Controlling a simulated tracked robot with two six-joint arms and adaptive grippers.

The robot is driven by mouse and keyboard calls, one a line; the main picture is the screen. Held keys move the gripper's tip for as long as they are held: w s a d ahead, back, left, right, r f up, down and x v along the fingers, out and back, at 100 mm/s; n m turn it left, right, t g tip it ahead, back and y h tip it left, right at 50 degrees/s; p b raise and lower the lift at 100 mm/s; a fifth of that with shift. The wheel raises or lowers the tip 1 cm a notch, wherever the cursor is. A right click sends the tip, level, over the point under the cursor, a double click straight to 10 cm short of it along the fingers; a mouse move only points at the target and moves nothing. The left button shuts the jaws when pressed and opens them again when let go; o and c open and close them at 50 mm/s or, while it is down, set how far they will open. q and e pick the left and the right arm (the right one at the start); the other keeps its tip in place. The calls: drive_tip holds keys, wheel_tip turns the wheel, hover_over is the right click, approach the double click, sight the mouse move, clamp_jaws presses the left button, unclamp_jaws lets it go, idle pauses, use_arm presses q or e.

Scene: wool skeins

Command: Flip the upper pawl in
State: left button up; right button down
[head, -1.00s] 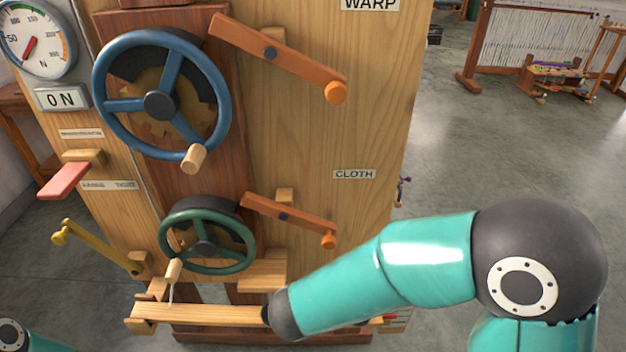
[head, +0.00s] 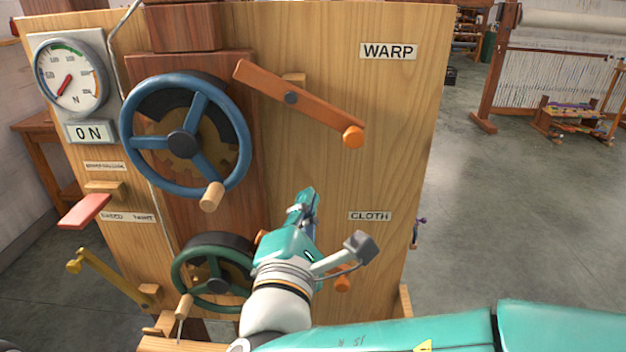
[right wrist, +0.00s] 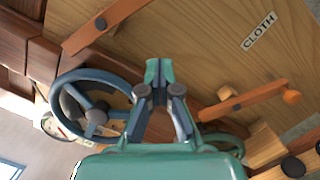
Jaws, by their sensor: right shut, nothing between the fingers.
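The upper pawl (head: 310,108) is a reddish-brown wooden bar on a dark pivot, with an orange knob (head: 353,137) at its lower right end. It slopes down to the right, and its upper left end stands apart from the rim of the blue handwheel (head: 240,130). The left gripper is out of view.
The lower pawl (right wrist: 250,99) and green handwheel (head: 184,280) are partly hidden behind my right arm in the head view. A pink lever (head: 84,211) and yellow lever (head: 115,274) stick out below.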

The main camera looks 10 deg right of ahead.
sight(327, 119)
drive_tip(key=w+d+r+p, duration=0.3)
drive_tip(key=w+d, duration=0.3)
drive_tip(key=w, duration=0.2)
drive_tip(key=shift+d+p, duration=0.4)
drive_tip(key=shift+p, duration=0.5)
drive_tip(key=shift+w+a, duration=0.1)
drive_tip(key=shift+a, duration=0.05)
